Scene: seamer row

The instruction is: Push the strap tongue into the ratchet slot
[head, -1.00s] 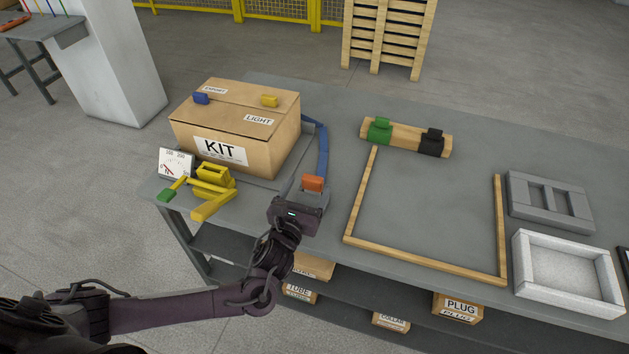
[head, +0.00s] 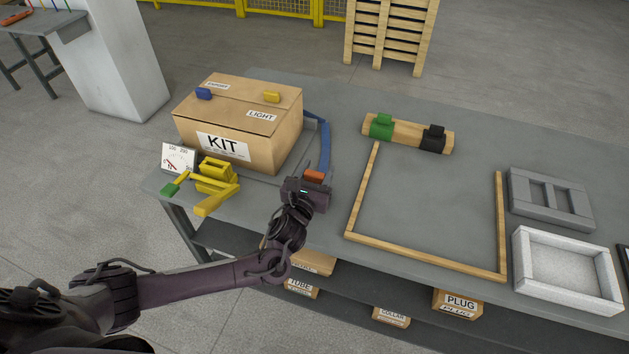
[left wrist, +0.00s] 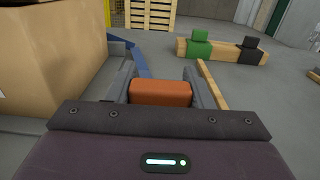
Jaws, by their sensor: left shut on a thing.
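The strap is a blue band (head: 324,146) running down the right side of the KIT box, with an orange block (head: 315,176) at its near end that I take to be the tongue's grip. My left gripper (head: 313,180) is shut on the orange block, just right of the box's near corner. In the left wrist view the orange block (left wrist: 160,93) sits between the two grey fingers, with the blue strap (left wrist: 139,62) behind it. The yellow ratchet (head: 216,178), with a green-tipped lever (head: 170,189), stands left of my gripper, in front of the box. The slot's opening cannot be made out. My right gripper is not in view.
The KIT box (head: 223,146) fills the table's left part. To the right are a wooden frame (head: 425,257), a wooden bar with green and black clips (head: 408,136), a grey slotted block (head: 551,199) and a white tray (head: 566,304).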

